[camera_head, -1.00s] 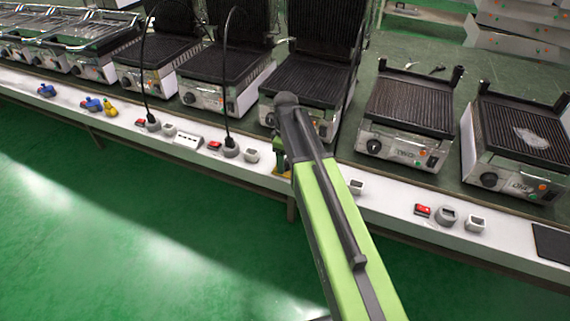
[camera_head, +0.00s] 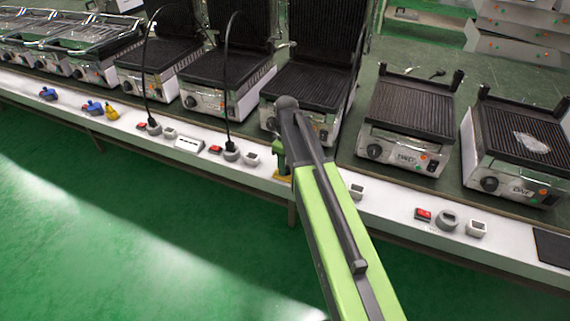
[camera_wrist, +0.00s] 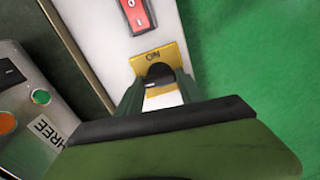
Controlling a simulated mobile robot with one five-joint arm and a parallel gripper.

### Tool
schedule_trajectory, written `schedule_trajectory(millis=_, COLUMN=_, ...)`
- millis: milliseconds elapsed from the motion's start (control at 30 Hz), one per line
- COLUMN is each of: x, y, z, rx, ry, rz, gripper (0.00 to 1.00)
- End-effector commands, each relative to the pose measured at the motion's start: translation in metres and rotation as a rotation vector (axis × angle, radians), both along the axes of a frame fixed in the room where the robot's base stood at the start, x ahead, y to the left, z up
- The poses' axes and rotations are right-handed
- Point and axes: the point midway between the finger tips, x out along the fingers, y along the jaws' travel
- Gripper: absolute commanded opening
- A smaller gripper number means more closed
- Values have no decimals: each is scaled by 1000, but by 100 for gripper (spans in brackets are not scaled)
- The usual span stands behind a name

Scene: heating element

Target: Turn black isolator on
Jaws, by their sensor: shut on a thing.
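The black isolator (camera_wrist: 159,74) is a dark knob on a yellow plate (camera_wrist: 146,61) marked ON, fixed to the white rail. In the wrist view my gripper (camera_wrist: 160,84) has its green fingers on either side of the knob, shut on it. A pale line shows near the knob's lower edge; part of the knob is hidden by the fingers. In the head view my gripper (camera_head: 280,160) is low at the rail, with a bit of the yellow plate (camera_head: 283,178) showing below it. The knob itself is hidden there.
A red rocker switch (camera_wrist: 136,14) sits on the rail beside the yellow plate. The grill labelled THREE (camera_wrist: 45,130) stands close alongside. In the head view, more switches and sockets line the white rail (camera_head: 395,215), with several grills behind. Green floor in front is clear.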

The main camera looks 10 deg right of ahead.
Motion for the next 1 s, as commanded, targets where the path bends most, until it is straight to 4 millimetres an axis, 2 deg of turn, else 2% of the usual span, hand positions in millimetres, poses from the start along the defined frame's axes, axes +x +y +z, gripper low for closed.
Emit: schedule_trajectory(millis=1000, x=1, y=-2, z=0, rx=-1, ry=-5, rz=-934, gripper=3)
